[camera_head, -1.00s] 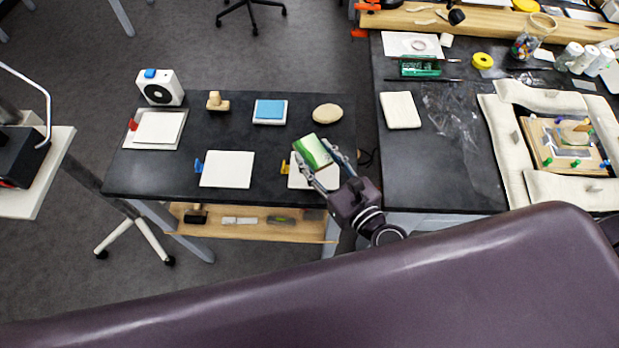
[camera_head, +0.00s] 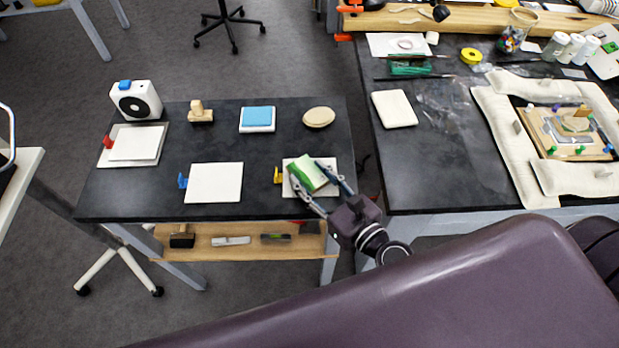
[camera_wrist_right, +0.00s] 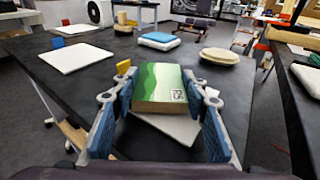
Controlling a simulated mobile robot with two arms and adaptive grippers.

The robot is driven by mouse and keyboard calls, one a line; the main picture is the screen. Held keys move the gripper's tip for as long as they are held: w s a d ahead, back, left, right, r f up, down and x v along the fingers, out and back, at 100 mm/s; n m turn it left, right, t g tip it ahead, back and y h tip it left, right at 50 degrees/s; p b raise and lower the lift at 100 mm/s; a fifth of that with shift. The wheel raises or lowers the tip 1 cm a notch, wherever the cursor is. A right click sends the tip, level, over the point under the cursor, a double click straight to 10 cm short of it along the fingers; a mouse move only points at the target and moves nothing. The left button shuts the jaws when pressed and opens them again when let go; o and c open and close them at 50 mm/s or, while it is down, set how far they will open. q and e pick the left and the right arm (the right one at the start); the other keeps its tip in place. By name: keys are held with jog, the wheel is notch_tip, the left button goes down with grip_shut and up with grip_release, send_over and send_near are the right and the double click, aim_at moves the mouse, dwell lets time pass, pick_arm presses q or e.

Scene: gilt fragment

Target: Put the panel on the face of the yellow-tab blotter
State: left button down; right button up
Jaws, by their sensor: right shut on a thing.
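The panel (camera_head: 308,173) is a small block with a green and pale painted face and wooden edges. My right gripper (camera_head: 319,187) is shut on it, one finger on each side. In the right wrist view the panel (camera_wrist_right: 160,86) sits between the blue finger pads, over the white yellow-tab blotter (camera_wrist_right: 172,128). The blotter (camera_head: 328,185) lies at the right of the small dark table, its yellow tab (camera_head: 278,175) at its left edge. The panel covers much of it; I cannot tell whether they touch. My left gripper is not in view.
A blue-tab blotter (camera_head: 214,184) lies to the left, and a red-tab one (camera_head: 136,144) further back left. A blue-topped pad (camera_head: 257,118), a round beige pad (camera_head: 319,117), a wooden-handled stamp (camera_head: 200,112) and a white device (camera_head: 136,100) stand along the back.

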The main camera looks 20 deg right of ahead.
jog(key=shift+s+d+f, duration=0.1)
jog(key=shift+d+f, duration=0.05)
jog(key=shift+f, duration=0.05)
jog(key=o, duration=1.2)
jog(key=shift+c, duration=0.2)
